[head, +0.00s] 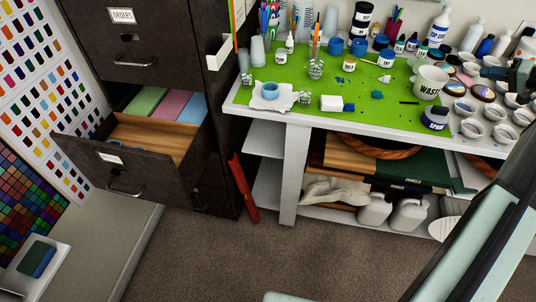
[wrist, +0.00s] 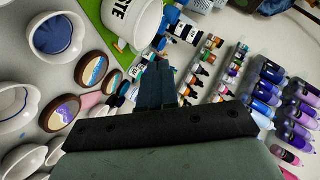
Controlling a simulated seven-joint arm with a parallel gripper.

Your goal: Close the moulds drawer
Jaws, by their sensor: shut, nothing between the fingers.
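A drawer (head: 118,168) in the dark filing cabinet at the left of the head view stands pulled out. Its front carries a small white label, too small to read, and a metal handle (head: 125,190). Its inside shows a bare wooden part, with green, pink and blue pieces (head: 170,105) towards the back. My gripper (wrist: 155,88) is shut and empty in the wrist view, its dark fingers together over the workbench. In the head view it shows at the right edge (head: 520,75), far from the drawer. The drawer is not in the wrist view.
The workbench (head: 262,114) holds cups, bottles and a white WASTE tub (head: 430,82). A red object (head: 243,188) leans between cabinet and bench. A low grey ledge (head: 120,235) lies below the drawer. The carpet (head: 240,260) in front is clear.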

